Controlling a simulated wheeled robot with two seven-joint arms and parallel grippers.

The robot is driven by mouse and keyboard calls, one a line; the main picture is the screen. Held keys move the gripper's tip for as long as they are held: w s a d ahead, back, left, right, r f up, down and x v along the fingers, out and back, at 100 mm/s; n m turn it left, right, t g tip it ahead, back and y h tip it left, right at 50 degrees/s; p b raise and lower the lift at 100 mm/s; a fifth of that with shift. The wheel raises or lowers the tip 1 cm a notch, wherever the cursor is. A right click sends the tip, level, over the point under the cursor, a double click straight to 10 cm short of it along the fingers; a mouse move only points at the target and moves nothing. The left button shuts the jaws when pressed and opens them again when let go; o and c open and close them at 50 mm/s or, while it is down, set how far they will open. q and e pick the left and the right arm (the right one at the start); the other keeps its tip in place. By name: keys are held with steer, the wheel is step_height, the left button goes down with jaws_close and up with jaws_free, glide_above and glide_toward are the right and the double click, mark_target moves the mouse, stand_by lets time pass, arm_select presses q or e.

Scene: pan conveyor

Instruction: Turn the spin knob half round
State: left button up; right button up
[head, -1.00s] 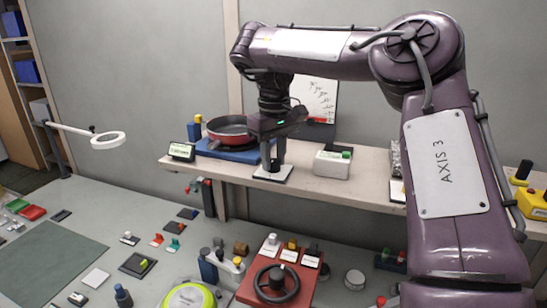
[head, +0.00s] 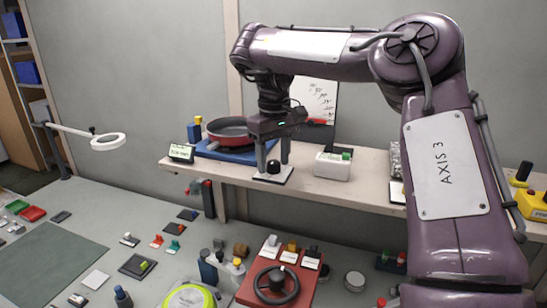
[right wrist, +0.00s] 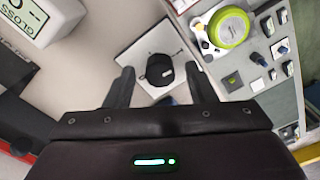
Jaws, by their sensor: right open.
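The spin knob is a short dark knob (head: 273,167) on a white square plate (head: 268,177) on the shelf. In the right wrist view the black knob (right wrist: 160,72) shows a small white mark on its side and stands on its white plate (right wrist: 138,48). My right gripper (head: 273,155) is open and points down just above the knob. In the right wrist view its two fingers (right wrist: 160,80) lie to either side of the knob, with a gap on each side. My left gripper is not in view.
A red pan (head: 230,130) on a blue base stands left of the knob. A white box (head: 333,166) stands to its right. The shelf's front edge (head: 230,181) is close. Below, the bench holds a handwheel (head: 276,285) and several small parts.

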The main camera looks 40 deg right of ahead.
mark_target(274, 161)
step_height(274, 161, up, 8)
steer(key=p, duration=0.7)
steer(key=shift+f, duration=0.1)
steer(key=shift+f, duration=0.1)
steer(key=shift+f, duration=0.1)
